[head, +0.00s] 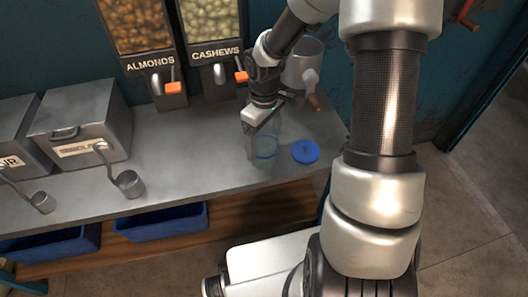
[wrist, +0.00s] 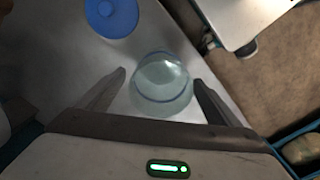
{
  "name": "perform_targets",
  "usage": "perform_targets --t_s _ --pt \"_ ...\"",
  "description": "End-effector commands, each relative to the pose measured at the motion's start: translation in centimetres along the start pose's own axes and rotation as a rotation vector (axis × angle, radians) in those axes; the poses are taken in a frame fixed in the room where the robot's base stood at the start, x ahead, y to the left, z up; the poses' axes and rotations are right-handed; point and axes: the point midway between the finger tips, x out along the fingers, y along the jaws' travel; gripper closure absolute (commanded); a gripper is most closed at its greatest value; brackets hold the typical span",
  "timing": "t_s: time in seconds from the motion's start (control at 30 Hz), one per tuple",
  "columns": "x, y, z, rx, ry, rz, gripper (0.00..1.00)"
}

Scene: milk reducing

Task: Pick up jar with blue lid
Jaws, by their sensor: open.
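A clear glass jar (head: 265,147) stands on the grey metal counter, with a bluish band near its base. In the wrist view the jar (wrist: 163,92) sits between the two open fingers, with a gap visible on each side. A round blue lid (head: 305,151) lies flat on the counter to the right of the jar, apart from it. The lid also shows at the top of the wrist view (wrist: 111,16). My gripper (wrist: 160,77) is open over the jar and partly hides it in the head view.
Almond (head: 141,28) and cashew (head: 213,22) dispensers hang behind the counter (head: 190,150). A metal pitcher (head: 303,65) stands behind my gripper. Metal boxes (head: 82,122) and scoops (head: 130,183) are at left. Blue bins (head: 162,222) sit below.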

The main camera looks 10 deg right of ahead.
Motion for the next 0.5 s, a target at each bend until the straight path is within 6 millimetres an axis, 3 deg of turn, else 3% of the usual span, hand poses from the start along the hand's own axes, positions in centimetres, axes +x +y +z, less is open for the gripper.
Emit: perform_targets --t_s 0.03,0.2,0.43,0.5 --pt "1.3 -0.2 0.1 0.0 -0.002 -0.002 0.13" --pt "3.4 -0.2 0.0 -0.001 0.0 0.0 0.13" --pt "3.4 -0.1 0.0 -0.001 0.001 0.001 0.13" --pt "3.4 -0.1 0.0 -0.001 0.001 0.001 0.23"
